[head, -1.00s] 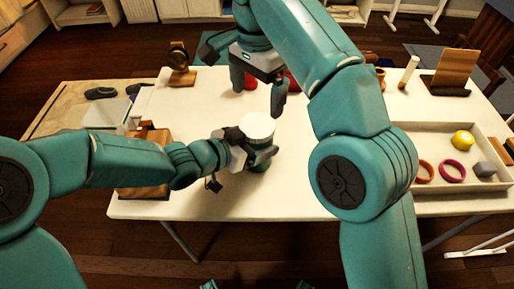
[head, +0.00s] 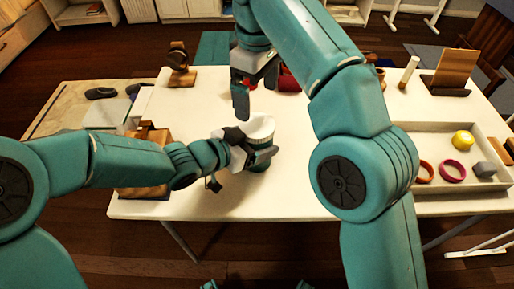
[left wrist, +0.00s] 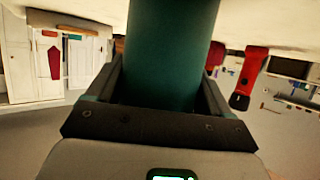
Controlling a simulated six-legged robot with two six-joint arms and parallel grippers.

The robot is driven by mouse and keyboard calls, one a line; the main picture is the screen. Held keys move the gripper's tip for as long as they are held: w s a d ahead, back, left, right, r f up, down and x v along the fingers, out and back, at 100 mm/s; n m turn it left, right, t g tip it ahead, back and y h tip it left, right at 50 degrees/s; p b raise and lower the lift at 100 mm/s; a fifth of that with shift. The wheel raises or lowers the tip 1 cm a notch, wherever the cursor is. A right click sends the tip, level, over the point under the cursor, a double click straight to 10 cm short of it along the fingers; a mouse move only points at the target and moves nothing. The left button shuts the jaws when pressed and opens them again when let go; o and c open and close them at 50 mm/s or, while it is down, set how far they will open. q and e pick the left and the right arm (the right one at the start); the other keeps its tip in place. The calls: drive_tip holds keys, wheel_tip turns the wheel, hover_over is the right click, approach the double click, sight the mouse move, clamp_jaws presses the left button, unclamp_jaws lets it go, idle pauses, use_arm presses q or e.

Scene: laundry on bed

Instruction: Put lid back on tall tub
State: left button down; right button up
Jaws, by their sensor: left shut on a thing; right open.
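The tall tub (head: 259,165) is dark teal and stands upright on the white table, a little left of centre. Its top shows a round white lid (head: 259,127), which looks level; I cannot tell how firmly it sits. My left gripper (head: 257,153) is shut around the tub's side below the lid. In the left wrist view the teal tub wall (left wrist: 172,55) fills the space between the fingers. My right gripper (head: 256,92) is open and empty, behind and above the lid, apart from it.
A red item with a black end (left wrist: 249,78) shows beyond the tub in the left wrist view. A tray (head: 430,131) with rings and a yellow object lies at right. A wooden stand (head: 181,77) is at back left. The table's front middle is clear.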

sight(257, 125)
drive_tip(key=n, duration=1.5)
drive_tip(key=shift+f, duration=0.1)
drive_tip(key=shift+f, duration=3.95)
drive_tip(key=c, duration=1)
drive_tip(key=m, duration=0.6)
